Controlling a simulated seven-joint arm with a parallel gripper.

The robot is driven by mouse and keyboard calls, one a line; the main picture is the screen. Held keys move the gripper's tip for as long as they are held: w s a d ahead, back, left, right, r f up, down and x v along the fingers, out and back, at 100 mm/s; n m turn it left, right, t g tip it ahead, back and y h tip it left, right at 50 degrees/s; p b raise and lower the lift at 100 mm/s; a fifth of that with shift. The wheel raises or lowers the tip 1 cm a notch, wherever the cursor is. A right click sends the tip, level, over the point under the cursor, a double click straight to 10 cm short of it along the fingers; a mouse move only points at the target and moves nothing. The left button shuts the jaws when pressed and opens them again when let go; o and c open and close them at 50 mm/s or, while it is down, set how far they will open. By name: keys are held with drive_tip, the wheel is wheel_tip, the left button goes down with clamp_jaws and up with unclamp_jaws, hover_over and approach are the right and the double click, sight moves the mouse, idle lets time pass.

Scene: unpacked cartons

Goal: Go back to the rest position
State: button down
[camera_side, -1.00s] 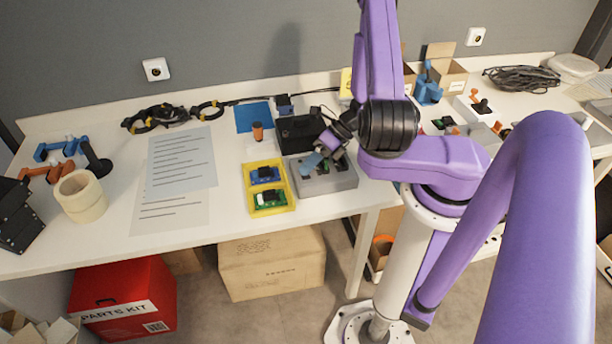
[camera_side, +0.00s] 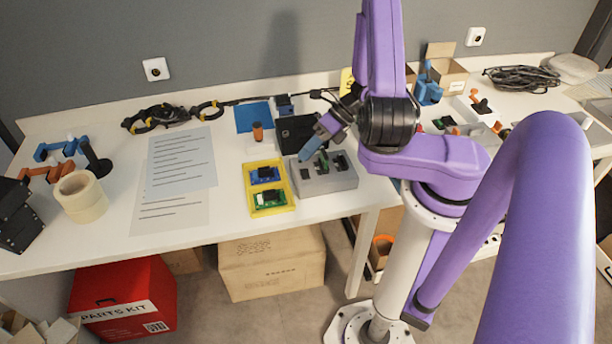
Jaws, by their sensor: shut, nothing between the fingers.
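My gripper (camera_side: 306,155) is shut with nothing between its blue-grey fingers. It points down and to the left, above the back left part of a grey fixture box (camera_side: 338,181) on the white table. The fixture has dark slots and a green piece (camera_side: 323,161) standing in its top. My purple arm comes in from the right and hides part of the table behind it.
A yellow tray (camera_side: 277,209) with a blue and a green board lies left of the fixture. A black box (camera_side: 294,135) stands close behind the gripper. Paper sheets (camera_side: 181,160), a tape roll (camera_side: 81,196) and cables (camera_side: 160,117) lie further left. Small cartons (camera_side: 446,72) stand at the back right.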

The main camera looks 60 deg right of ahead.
drive_tip(key=shift+r, duration=0.75)
drive_tip(key=shift+w, duration=0.1)
drive_tip(key=shift+w+a+r, duration=0.1)
drive_tip(key=s+a+r+n+g+h, duration=0.1)
drive_tip(key=a+r+n+g, duration=0.35)
drive_tip(key=n, duration=0.65)
drive_tip(key=a+r+n+g+h, duration=0.1)
drive_tip(key=a+r+n+g, duration=0.35)
drive_tip(key=n, duration=0.75)
drive_tip(key=s+a+r+n+t+h, duration=0.1)
drive_tip(key=s+r+n, duration=0.3)
drive_tip(key=s+n, duration=0.4)
drive_tip(key=s+a+r+n+t+h, duration=0.1)
drive_tip(key=s+r+n+t+h, duration=0.2)
drive_tip(key=s+n, duration=0.5)
drive_tip(key=r+n+h, duration=0.1)
drive_tip(key=n, duration=0.8)
